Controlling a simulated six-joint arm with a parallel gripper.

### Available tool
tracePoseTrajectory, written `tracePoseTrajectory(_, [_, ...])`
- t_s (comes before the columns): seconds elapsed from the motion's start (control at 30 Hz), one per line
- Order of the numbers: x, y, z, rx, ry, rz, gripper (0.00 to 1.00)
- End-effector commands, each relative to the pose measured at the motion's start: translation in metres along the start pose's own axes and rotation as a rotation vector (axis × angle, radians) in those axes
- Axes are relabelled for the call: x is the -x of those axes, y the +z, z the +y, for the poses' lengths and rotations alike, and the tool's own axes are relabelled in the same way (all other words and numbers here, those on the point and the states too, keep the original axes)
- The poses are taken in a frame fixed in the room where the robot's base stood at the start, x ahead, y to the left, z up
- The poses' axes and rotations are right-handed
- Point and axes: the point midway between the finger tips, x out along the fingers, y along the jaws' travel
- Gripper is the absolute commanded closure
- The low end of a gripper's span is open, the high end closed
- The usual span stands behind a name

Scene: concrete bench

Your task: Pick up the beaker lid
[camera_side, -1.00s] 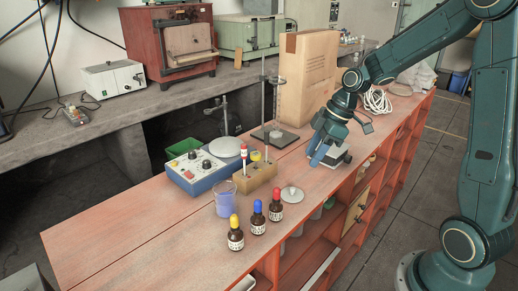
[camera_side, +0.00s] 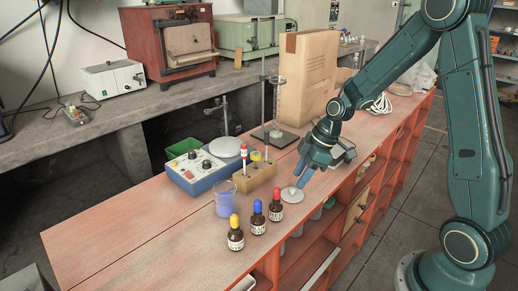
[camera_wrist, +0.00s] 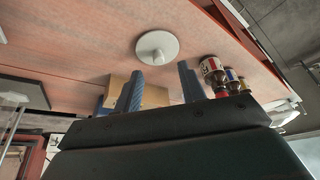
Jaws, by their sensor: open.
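The beaker lid (camera_side: 292,195) is a pale round disc with a small knob, lying flat on the red bench top. In the wrist view the lid (camera_wrist: 157,47) lies beyond the fingertips, roughly in line with the gap between them. My gripper (camera_side: 304,170) is above and just behind the lid in the side view, apart from it. Its two blue fingers are spread in the wrist view (camera_wrist: 160,77), with nothing held between them. A glass beaker (camera_side: 226,200) with blue liquid stands left of the lid, upright.
Brown bottles with red (camera_side: 275,211), blue (camera_side: 257,217) and yellow (camera_side: 235,233) caps stand in front of the lid. A wooden block (camera_side: 256,180) and a blue instrument (camera_side: 205,172) are behind-left. A cardboard box (camera_side: 308,75) stands farther back. The bench's left end is clear.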

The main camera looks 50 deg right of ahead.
Motion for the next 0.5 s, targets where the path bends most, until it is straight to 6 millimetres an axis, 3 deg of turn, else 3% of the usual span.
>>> tracePoseTrajectory(0.3, [-0.032, 0.001, 0.001, 0.001, -0.002, 0.000, 0.60])
tracePoseTrajectory(0.5, [-0.043, 0.001, 0.002, 0.001, 0.002, 0.000, 0.60])
